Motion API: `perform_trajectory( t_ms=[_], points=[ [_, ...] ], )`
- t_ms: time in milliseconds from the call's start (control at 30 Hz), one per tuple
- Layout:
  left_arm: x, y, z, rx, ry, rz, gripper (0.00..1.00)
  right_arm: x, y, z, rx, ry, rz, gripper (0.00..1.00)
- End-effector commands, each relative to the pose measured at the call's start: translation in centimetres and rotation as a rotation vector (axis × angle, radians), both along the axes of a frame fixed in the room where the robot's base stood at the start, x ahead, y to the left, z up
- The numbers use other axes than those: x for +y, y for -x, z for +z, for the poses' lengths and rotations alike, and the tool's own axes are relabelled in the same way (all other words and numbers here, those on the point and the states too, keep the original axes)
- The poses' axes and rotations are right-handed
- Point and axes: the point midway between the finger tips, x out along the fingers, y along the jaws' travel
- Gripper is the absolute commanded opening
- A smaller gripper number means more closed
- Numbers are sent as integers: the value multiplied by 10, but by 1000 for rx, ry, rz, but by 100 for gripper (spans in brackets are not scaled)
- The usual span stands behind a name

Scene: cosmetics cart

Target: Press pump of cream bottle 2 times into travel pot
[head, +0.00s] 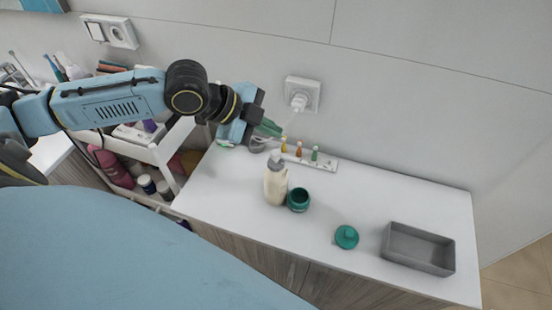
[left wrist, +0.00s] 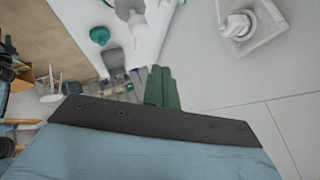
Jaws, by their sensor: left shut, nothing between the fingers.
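The cream bottle (head: 275,186), cream-coloured with a pale pump head (head: 276,157), stands upright on the white cart top. The green travel pot (head: 298,200) stands open just right of the bottle, close beside it. A round green lid (head: 346,237) lies farther right on the top. My left gripper (head: 270,128) is behind and above the bottle near the wall, apart from the pump. Its green fingers (left wrist: 162,88) are shut together and empty in the left wrist view. My right gripper is not in view.
A grey tray (head: 443,265) sits at the right end. A white strip (head: 326,164) with small coloured brush heads lies along the wall, below a socket with a plug (head: 299,101). A white shelf cart with bottles stands left.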

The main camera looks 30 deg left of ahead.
Motion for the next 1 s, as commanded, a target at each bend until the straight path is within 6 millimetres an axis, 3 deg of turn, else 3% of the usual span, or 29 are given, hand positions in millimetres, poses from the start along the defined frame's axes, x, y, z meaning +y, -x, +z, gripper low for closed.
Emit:
perform_trajectory(
  t_ms=[67,300,1000],
  points=[
    [0,0,-14,1,0,-1,0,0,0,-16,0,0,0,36],
    [0,0,-33,0,-1,1,0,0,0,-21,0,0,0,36],
    [0,0,-34,-1,0,1,0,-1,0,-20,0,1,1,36]
  ],
)
